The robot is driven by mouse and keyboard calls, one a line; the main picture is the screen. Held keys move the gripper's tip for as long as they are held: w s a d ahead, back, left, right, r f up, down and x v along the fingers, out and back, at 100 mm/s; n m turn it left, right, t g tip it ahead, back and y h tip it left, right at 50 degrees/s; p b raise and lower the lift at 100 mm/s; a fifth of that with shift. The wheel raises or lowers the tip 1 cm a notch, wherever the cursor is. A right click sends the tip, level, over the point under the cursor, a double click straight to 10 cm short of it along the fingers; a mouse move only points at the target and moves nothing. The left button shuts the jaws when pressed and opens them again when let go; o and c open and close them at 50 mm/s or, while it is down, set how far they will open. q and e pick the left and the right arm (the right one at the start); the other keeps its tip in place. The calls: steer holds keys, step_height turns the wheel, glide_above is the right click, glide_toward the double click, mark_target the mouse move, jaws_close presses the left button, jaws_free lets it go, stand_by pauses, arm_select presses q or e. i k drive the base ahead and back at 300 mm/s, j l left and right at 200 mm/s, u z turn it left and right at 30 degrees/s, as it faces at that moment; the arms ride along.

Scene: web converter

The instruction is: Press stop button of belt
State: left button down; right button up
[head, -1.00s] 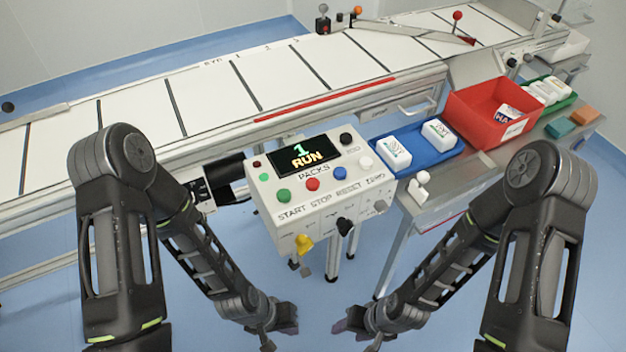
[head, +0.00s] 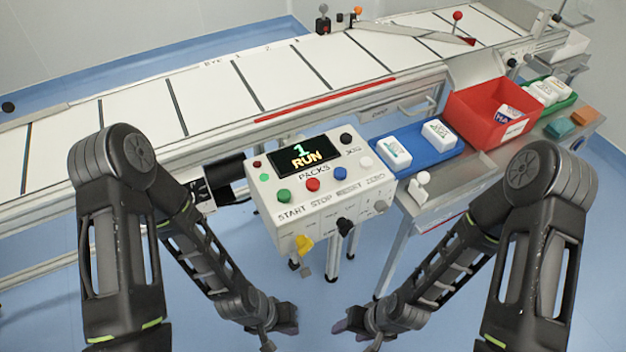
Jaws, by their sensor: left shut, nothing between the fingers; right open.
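The control box (head: 322,205) stands in the middle of the head view, in front of the belt. Its screen (head: 304,155) reads "1 RUN" above the word PACKS. The red stop button (head: 313,185) sits above the label STOP, between the green start button (head: 284,196) and the blue reset button (head: 340,173). The belt (head: 215,90) is white with dark cross lines. My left gripper (head: 268,343) is low, below the box and apart from it, shut and empty. My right gripper (head: 374,344) is low to the right, apart from the box, open; its fingers show only in part.
A blue tray (head: 420,162) with white packs, a red bin (head: 490,125) and a green tray (head: 575,97) stand on the side table to the right. A yellow knob (head: 304,243) and a black knob (head: 345,226) stick out from the box's front.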

mark_target(312, 184)
steer(key=l+u, duration=0.2)
steer(key=l, duration=1.05)
steer(key=l+u, duration=0.15)
steer(key=l, duration=1.1)
steer(key=k, duration=0.05)
